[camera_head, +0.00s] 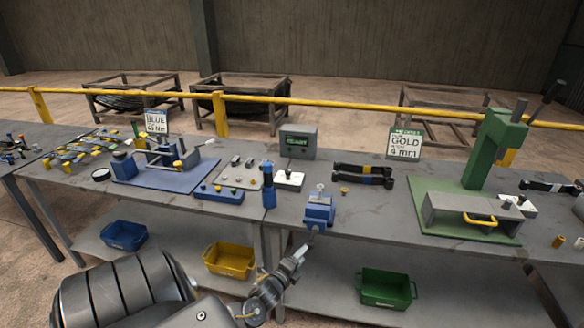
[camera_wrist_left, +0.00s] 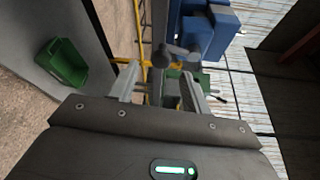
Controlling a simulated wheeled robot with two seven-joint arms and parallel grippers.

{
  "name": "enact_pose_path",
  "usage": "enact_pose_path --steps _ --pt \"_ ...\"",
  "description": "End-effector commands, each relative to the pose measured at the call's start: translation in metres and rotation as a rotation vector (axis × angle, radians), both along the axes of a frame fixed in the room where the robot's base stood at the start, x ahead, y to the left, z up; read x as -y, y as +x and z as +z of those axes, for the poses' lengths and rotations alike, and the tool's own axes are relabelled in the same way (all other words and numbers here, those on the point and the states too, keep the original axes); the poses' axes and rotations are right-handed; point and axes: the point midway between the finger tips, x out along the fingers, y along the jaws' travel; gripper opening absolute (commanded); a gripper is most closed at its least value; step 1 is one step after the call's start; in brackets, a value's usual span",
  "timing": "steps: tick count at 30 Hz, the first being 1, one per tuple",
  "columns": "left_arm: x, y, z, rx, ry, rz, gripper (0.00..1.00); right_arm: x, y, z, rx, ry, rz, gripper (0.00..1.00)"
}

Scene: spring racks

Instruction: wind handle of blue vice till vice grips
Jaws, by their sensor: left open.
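The blue vice (camera_head: 319,212) stands at the front edge of the grey bench, near the middle of the head view. The grey handle (camera_wrist_left: 175,56) shows in front of the body, close to the fingertips. My left gripper (camera_head: 303,250) is below and in front of the vice, pointing up at it. In the left wrist view the two fingers (camera_wrist_left: 163,78) are apart, with the handle between or just beyond their tips. I cannot tell whether they touch it. My right gripper is out of view.
A green press (camera_head: 487,165) stands further right. Yellow (camera_head: 230,260) and green (camera_head: 385,288) bins sit on the lower shelf.

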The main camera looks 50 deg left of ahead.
Motion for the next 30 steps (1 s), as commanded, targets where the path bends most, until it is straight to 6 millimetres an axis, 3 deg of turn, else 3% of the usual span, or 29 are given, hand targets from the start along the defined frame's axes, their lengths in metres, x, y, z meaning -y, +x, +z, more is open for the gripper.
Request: enact_pose_path --steps 3,10,24,27,29,30 --pt "0.007 -0.025 -0.001 -0.002 -0.002 -0.003 0.48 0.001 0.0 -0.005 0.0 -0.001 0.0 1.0" --pt "0.015 -0.059 0.002 -0.004 -0.001 0.0 0.48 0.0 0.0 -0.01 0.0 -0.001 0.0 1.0" --pt "0.018 -0.069 0.003 -0.003 -0.003 0.001 0.47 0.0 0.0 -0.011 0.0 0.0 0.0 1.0" --pt "0.019 -0.075 -0.019 -0.038 -0.047 0.013 0.47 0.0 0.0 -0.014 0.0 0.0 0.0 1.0" --pt "0.02 -0.084 -0.05 -0.091 -0.114 0.033 0.47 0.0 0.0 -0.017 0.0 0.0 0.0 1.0" --pt "0.023 -0.094 -0.08 -0.139 -0.18 0.057 0.47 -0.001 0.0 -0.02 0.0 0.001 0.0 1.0"
